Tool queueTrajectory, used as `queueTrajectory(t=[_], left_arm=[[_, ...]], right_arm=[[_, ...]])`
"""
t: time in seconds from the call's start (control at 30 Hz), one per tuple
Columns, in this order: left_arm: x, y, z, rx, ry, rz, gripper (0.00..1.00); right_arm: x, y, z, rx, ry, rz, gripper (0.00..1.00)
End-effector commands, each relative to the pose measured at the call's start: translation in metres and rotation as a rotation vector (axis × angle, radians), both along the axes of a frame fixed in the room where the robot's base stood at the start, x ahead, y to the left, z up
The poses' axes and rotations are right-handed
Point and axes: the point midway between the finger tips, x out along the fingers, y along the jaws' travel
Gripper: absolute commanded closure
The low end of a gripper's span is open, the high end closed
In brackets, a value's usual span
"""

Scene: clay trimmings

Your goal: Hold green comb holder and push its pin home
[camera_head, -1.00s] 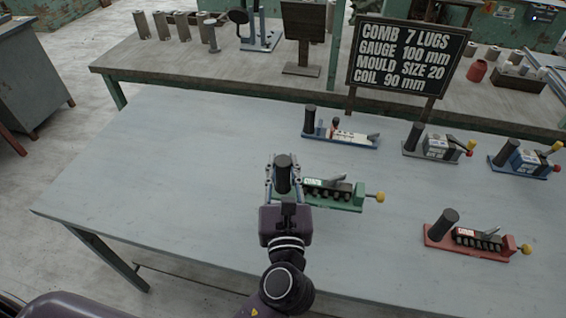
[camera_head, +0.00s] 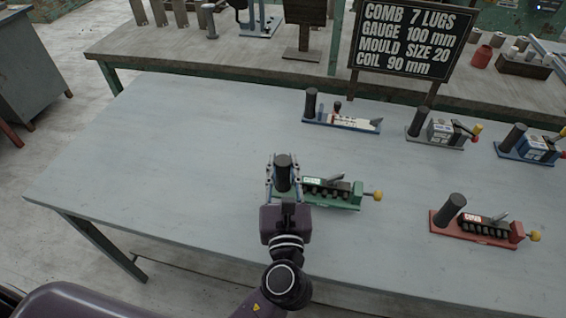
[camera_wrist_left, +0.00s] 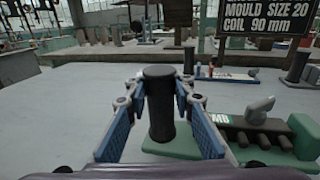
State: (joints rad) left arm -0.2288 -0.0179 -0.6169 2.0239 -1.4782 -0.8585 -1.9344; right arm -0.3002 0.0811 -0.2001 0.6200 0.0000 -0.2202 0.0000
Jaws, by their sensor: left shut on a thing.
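The green comb holder (camera_head: 335,203) stands on the grey table. It has a dark upright post (camera_head: 283,172) at its left end, a row of black lugs, and a yellow-knobbed pin (camera_head: 377,196) that sticks out at its right end. My left gripper (camera_head: 283,170) is around the post and shut on it. In the left wrist view the blue finger pads (camera_wrist_left: 160,110) stand on both sides of the dark post (camera_wrist_left: 160,100). The green base (camera_wrist_left: 170,148) shows behind and right of the fingers. My right gripper is not in view.
A red holder (camera_head: 475,236) stands at right. A blue-based holder (camera_head: 342,122), a grey holder (camera_head: 438,134) and another blue holder (camera_head: 530,147) stand toward the back. A lettered board (camera_head: 412,40) stands behind. The table's left half (camera_head: 150,150) is clear.

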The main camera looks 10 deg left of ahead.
Motion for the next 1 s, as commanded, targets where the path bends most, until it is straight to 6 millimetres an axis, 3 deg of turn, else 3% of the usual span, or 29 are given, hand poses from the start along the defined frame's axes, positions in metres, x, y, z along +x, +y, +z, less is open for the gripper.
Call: queueTrajectory(t=[0.47,1.0], left_arm=[[0.0,0.0,-0.002,-0.001,-0.003,0.0,1.0],[0.0,0.0,-0.028,-0.001,-0.004,0.0,1.0]], right_arm=[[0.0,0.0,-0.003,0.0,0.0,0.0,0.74],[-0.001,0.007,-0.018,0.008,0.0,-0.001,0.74]])
